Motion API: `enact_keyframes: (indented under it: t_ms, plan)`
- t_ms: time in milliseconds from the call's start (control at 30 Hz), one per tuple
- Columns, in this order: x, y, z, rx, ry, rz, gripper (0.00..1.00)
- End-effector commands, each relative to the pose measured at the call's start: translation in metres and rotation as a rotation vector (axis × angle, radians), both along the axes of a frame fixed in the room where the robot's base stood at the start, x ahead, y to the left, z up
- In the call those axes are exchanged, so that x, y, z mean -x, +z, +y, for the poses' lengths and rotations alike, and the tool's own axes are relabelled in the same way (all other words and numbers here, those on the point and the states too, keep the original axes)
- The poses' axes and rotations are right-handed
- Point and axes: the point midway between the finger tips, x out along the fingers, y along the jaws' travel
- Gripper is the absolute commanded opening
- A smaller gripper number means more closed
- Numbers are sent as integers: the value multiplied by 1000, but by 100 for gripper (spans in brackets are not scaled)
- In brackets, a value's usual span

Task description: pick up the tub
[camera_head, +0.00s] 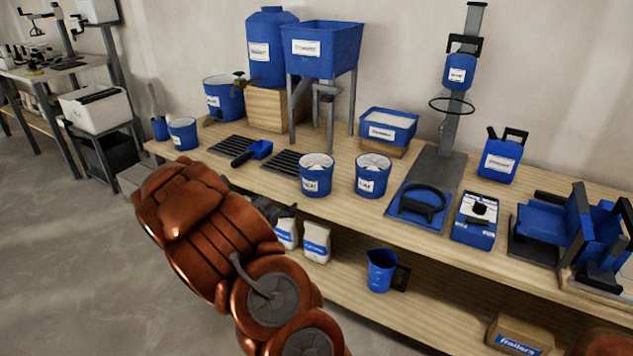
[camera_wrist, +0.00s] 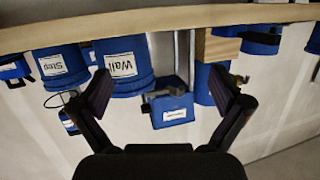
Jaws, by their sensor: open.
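Two round blue tubs with pale contents stand side by side at the bench's front edge: the left one (camera_head: 316,178) and the right one (camera_head: 373,178). In the wrist view, which looks upside down, their labels read "Wall" (camera_wrist: 124,68) and "Step" (camera_wrist: 62,66). I cannot tell which tub is meant. My gripper (camera_wrist: 161,78) is open, with nothing between its fingers. The Wall tub shows beyond and between the fingers, nearer the left one. In the head view my gripper (camera_head: 288,211) is partly hidden behind my arm, just in front of and below the left tub.
The wooden bench (camera_head: 425,225) has a lower shelf with white bags (camera_head: 316,242) and a blue jug (camera_head: 381,270). A hopper on legs (camera_head: 320,52) and a blue tank (camera_head: 271,50) stand behind the tubs. A black grate (camera_head: 285,163) and scoop (camera_head: 252,153) lie left of them.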

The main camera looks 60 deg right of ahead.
Motion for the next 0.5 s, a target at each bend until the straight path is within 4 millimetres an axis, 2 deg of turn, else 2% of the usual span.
enact_keyframes:
  t_ms: [100, 200, 333, 500]
  plan:
    - [23, -2, -25, 116, -71, -3, 100]
    - [36, 3, -37, 191, -108, -6, 100]
    - [45, 7, -44, 244, -132, -7, 100]
    - [47, 8, -53, 256, -140, -10, 100]
